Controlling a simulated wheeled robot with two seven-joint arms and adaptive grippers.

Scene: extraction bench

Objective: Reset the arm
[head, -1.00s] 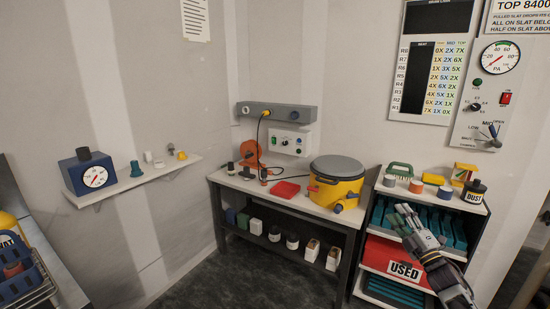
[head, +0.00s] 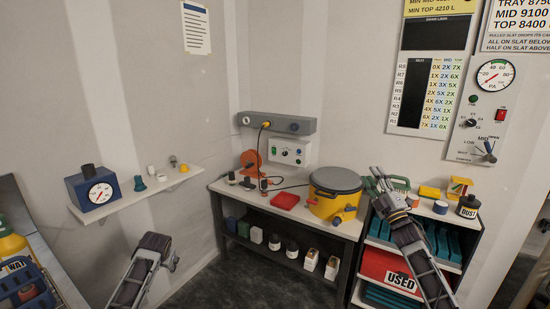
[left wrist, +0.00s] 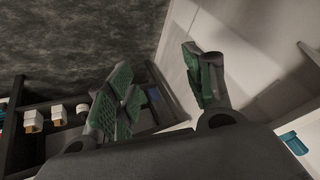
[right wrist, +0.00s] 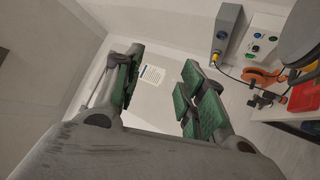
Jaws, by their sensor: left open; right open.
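My left gripper (head: 172,262) is at the lower left in the head view, in front of the wall and below the wall shelf. In the left wrist view its green-padded fingers (left wrist: 165,88) are apart with nothing between them. My right gripper (head: 377,186) is raised in front of the right shelf unit, near the yellow vacuum's right side. In the right wrist view its green-padded fingers (right wrist: 160,88) are spread and empty. Whether the right gripper touches anything on the shelf top cannot be told.
A bench (head: 240,189) holds a yellow vacuum (head: 335,195), a red tray (head: 286,201) and an orange reel (head: 251,161). The shelf unit (head: 455,216) has a red USED bin (head: 385,266). A wall shelf (head: 130,199) carries a blue gauge box (head: 94,190). Floor between is clear.

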